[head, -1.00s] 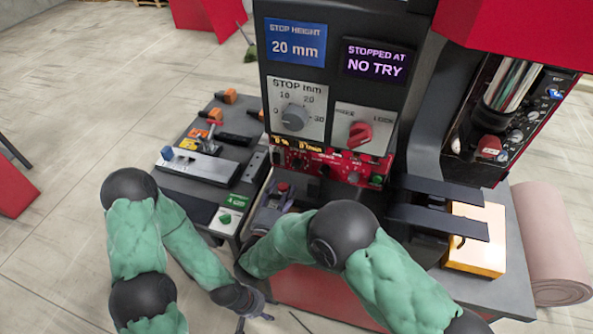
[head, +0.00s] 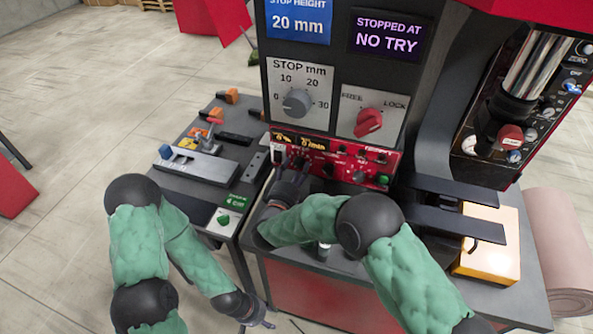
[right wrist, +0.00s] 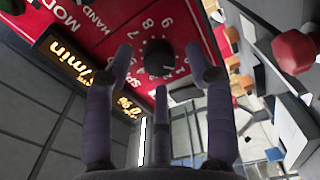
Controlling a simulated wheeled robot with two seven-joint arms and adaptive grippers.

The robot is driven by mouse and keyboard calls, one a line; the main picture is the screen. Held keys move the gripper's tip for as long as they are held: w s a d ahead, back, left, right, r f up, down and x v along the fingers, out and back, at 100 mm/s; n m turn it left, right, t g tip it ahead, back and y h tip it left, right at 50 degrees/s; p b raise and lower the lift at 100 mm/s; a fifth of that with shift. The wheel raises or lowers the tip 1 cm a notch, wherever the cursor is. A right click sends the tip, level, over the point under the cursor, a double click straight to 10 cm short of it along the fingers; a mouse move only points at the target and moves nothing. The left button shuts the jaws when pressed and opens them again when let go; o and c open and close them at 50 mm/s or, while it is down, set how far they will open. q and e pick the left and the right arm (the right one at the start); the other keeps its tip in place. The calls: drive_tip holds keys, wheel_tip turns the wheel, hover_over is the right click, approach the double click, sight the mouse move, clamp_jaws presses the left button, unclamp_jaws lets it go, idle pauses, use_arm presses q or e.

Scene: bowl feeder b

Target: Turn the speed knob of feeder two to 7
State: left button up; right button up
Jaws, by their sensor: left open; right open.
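The right wrist view shows a round black speed knob (right wrist: 158,57) on a red panel, with white dial figures around it, including 7, 8 and 9. My right gripper (right wrist: 165,70) is open, with its fingers spread around the line to the knob; I cannot tell whether any finger touches it. In the head view my right gripper (head: 292,178) is at the left part of the red control panel (head: 345,161) and partly hides it. The knob's pointer setting is not readable. My left gripper (head: 262,318) is open and empty, low in front of the bench.
An amber display (right wrist: 75,65) is beside the knob. Above the panel are a grey stop knob (head: 296,102) and a red lock knob (head: 368,122). Dark flat rails (head: 455,220) jut out at right near a glowing box (head: 488,245). A side table with a switch box (head: 228,222) stands left.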

drive_tip(key=shift+w+d, duration=0.15)
drive_tip(key=shift+w, duration=0.35)
clamp_jaws()
